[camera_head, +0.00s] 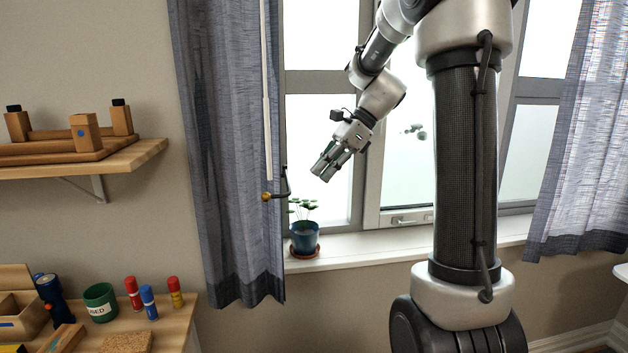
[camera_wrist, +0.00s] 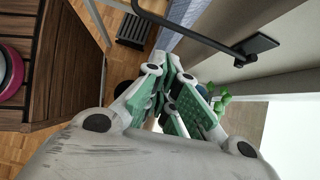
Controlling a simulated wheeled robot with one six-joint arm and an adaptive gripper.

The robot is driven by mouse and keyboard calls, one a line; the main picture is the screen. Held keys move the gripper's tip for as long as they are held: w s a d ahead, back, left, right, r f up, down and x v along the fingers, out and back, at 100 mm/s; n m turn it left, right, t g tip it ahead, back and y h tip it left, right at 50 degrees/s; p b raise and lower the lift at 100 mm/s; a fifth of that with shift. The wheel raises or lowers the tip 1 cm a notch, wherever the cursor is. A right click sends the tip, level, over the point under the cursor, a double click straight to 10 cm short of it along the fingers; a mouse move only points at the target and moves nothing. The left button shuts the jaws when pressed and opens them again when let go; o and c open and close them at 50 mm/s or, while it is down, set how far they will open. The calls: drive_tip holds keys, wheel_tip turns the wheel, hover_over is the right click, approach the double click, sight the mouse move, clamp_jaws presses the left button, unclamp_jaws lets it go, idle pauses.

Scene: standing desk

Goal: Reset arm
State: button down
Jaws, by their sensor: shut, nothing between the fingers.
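My gripper (camera_head: 324,172) hangs in front of the window in the head view, at the end of my bent arm, pointing down and to the left. Its fingers are shut with nothing between them. The wrist view shows the fingers (camera_wrist: 172,100) close up, with green pads. The gripper is above and to the right of a potted plant (camera_head: 304,236) in a blue pot on the windowsill, apart from it. Some green leaves show beside the fingers in the wrist view (camera_wrist: 220,102).
A grey curtain (camera_head: 222,150) with a black hook (camera_head: 284,186) at its edge hangs left of the gripper. A wooden shelf (camera_head: 130,158) is on the left wall. A desk (camera_head: 175,330) below holds a green cup (camera_head: 100,302) and several coloured markers. The windowsill (camera_head: 375,247) right of the plant is clear.

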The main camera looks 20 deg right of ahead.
drive_tip(key=v, duration=0.7)
drive_tip(key=shift+s+r, duration=0.2)
